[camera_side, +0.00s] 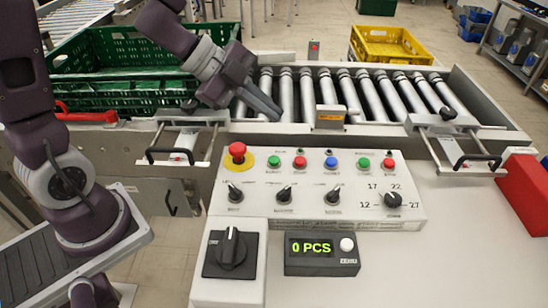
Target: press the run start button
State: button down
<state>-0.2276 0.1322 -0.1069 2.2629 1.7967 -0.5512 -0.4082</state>
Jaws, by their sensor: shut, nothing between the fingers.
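A control panel (310,214) carries a row of coloured push buttons: a left green button (274,162), a left red button (300,162), a blue button (331,162), a right green button (363,164) and a right red button (388,164). Their labels are too small to read, so I cannot tell which is run start. My gripper (277,113) is shut and empty. It appears over the left rollers, behind and above the panel, apart from all the buttons.
A red emergency-stop knob (237,150) on a yellow ring stands left of the buttons. Selector knobs sit below them. A counter (322,254) reads 0 PCS beside a big black rotary switch (231,252). A roller conveyor (380,97), green crate (120,85) and yellow crate (390,45) lie behind.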

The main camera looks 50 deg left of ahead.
aim_at(269, 159)
jog(key=shift+f, duration=4.35)
jog(key=shift+f, duration=0.15)
jog(key=shift+f, duration=0.3)
jog(key=shift+f, duration=0.45)
jog(key=shift+r, duration=0.9)
jog(key=shift+r, duration=2.5)
